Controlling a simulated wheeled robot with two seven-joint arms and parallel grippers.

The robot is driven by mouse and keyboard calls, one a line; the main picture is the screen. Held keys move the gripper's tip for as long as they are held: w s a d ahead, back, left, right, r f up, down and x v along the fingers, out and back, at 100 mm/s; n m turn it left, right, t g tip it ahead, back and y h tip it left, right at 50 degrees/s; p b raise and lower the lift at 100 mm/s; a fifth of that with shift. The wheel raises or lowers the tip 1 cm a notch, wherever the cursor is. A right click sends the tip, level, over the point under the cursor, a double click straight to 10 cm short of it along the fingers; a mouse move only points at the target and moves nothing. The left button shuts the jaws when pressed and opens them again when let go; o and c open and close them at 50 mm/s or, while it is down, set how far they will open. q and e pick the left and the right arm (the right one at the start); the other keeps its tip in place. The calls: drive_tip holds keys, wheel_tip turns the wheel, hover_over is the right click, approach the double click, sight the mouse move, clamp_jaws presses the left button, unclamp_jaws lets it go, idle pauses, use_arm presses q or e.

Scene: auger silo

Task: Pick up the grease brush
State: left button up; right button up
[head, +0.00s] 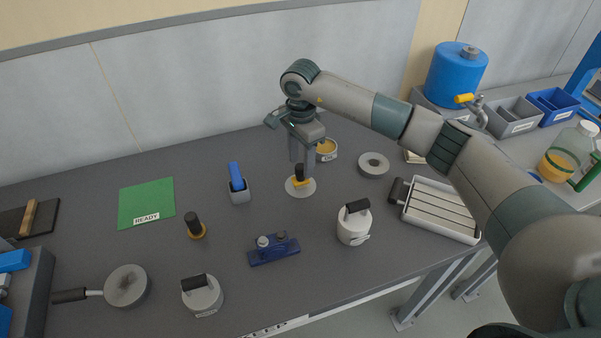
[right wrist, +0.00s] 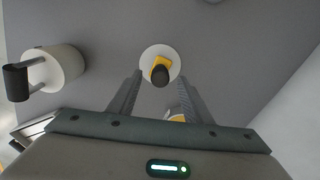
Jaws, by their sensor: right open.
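A small yellow piece with a black knob (head: 299,172) stands on a pale round disc (head: 302,192) on the grey table. In the right wrist view the black knob (right wrist: 160,75) lies between the fingertips, with the disc (right wrist: 146,52) around its base. I cannot tell for certain whether this is the grease brush. My right gripper (head: 300,164) is open, pointing down over the black-knobbed piece, with nothing visibly held. My left gripper is out of view.
An open tin with yellow contents (head: 326,149) stands just behind my right gripper, a grey ring (head: 373,164) to its right.

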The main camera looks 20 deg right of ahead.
drive_tip(key=shift+f+p, duration=0.3)
drive_tip(key=shift+f, duration=0.85)
clamp_jaws()
